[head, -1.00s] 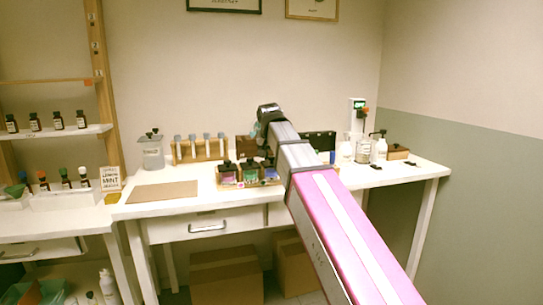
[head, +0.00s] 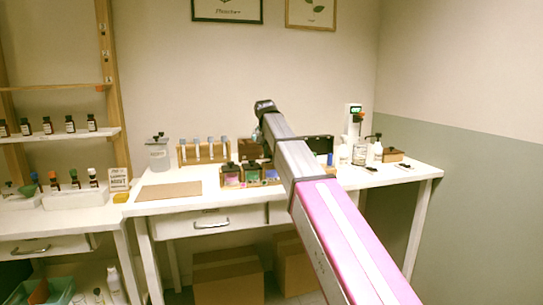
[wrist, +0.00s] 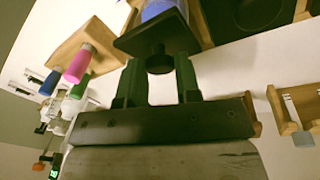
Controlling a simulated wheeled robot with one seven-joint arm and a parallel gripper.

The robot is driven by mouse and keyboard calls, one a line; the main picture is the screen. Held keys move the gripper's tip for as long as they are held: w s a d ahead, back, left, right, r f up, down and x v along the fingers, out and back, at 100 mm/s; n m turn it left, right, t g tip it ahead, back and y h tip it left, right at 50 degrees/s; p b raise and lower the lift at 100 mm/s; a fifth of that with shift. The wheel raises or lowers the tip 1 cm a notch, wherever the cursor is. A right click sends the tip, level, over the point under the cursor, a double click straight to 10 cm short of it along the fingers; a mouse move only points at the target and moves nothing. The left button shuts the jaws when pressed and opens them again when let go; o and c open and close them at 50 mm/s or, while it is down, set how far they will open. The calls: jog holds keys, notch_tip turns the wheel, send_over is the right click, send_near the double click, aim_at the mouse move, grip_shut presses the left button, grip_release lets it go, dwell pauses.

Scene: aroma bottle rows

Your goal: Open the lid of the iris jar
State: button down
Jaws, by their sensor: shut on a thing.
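In the wrist view, my gripper (wrist: 158,75) is shut on the black round knob of a square black lid (wrist: 150,32). A jar with blue contents (wrist: 163,9) shows just beyond the lid; I cannot tell whether the lid touches it. In the head view, small jars stand in a wooden tray on the white table, among them a pink one (head: 231,179), a green one (head: 252,175) and a blue-violet one (head: 271,177). Their labels are too small to read. My arm hides the gripper's fingers there.
A brown board (head: 168,190) lies on the left of the table. A wooden rack of tubes (head: 204,152) and a clear jar (head: 158,155) stand behind it. White bottles (head: 360,153) and a scale-like device (head: 353,118) stand at right.

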jog(key=shift+w+r+g, duration=0.1)
jog(key=shift+w+g, duration=0.15)
jog(key=shift+g, duration=0.15)
jog(key=c, duration=0.8)
grip_release()
